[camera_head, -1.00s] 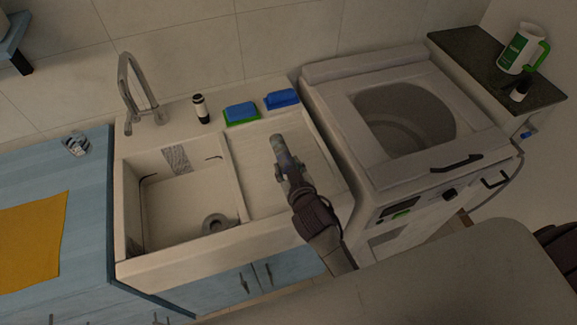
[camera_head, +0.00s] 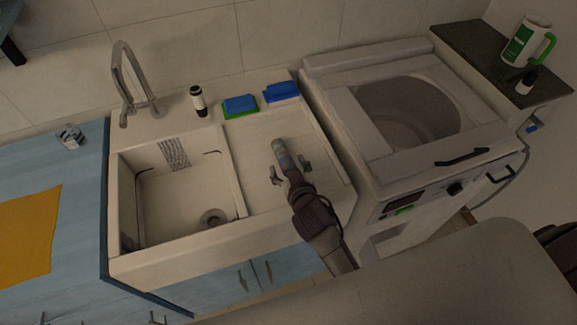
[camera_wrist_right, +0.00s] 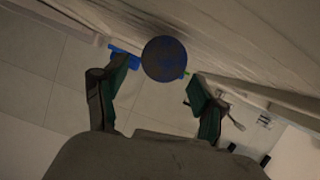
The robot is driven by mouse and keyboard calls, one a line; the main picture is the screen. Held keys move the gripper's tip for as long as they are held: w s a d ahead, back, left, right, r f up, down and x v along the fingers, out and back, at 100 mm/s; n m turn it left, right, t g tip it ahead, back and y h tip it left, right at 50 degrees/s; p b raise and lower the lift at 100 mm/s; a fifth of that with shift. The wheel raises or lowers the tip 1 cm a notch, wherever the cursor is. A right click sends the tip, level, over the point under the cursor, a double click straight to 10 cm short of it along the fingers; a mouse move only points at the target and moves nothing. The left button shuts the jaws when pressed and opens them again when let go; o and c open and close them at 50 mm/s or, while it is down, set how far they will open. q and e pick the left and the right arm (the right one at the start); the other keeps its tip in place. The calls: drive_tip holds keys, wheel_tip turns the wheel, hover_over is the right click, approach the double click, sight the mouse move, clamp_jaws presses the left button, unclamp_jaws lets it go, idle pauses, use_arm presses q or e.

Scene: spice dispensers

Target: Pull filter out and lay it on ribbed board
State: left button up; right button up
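The filter (camera_head: 283,153) is a grey cylinder with a bluish band, at the ribbed board (camera_head: 252,190) on the right side of the sink. In the right wrist view its dark round end (camera_wrist_right: 165,59) faces me. My right gripper (camera_head: 291,171) is open at the filter's near end. Its two fingers (camera_wrist_right: 155,95) stand wide apart, with a gap on each side of the filter. Whether the filter's whole length touches the board I cannot tell. The sink basin (camera_head: 180,205) on the left has a round drain (camera_head: 213,217). My left gripper is not in view.
A blue-and-green sponge (camera_head: 240,106), a blue sponge (camera_head: 281,91) and a dark bottle (camera_head: 198,101) stand on the sink's back ledge, with the faucet (camera_head: 124,80) at left. A washing machine (camera_head: 360,130) adjoins at right. The board around the filter is clear.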

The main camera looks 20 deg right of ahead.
drive_tip(key=shift+s, duration=0.3)
drive_tip(key=v, duration=1.1)
drive_tip(key=shift+s+r, duration=0.15)
drive_tip(key=shift+r, duration=0.1)
